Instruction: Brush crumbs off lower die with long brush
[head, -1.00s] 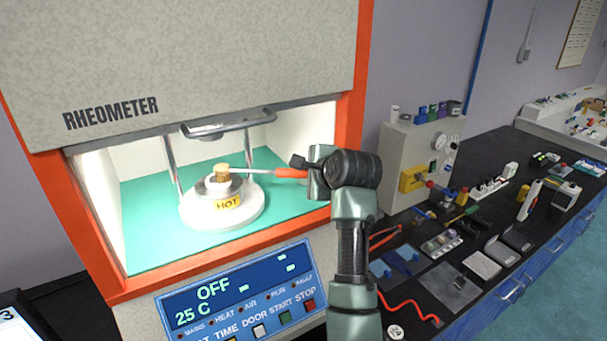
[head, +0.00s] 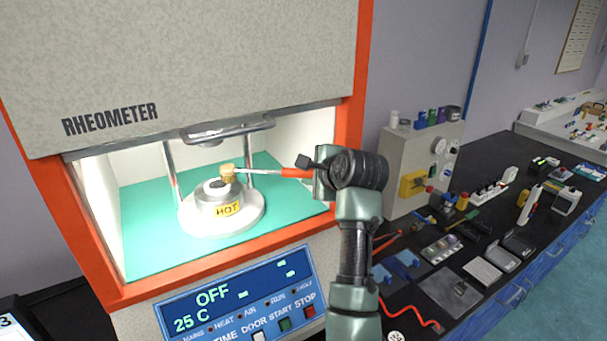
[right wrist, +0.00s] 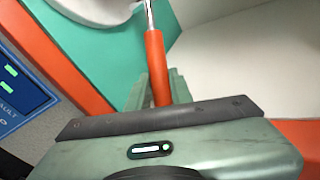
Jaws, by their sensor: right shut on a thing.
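The long brush has an orange handle (head: 296,173), a thin metal shaft and a tan bristle head (head: 228,173). My right gripper (head: 316,176) is shut on the handle, which also shows in the right wrist view (right wrist: 157,70). The bristle head is at the right back edge of the lower die (head: 208,203); I cannot tell whether it touches. The die is a round silver block with a yellow HOT label, on a white round base (head: 250,212). Its top shows a darker middle; crumbs are too small to make out. My left gripper is out of view.
The rheometer chamber is open, with orange frame sides (head: 352,100), a teal floor (head: 150,240) and metal posts (head: 250,166) behind the die. The bench (head: 455,225) at right is crowded with tools.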

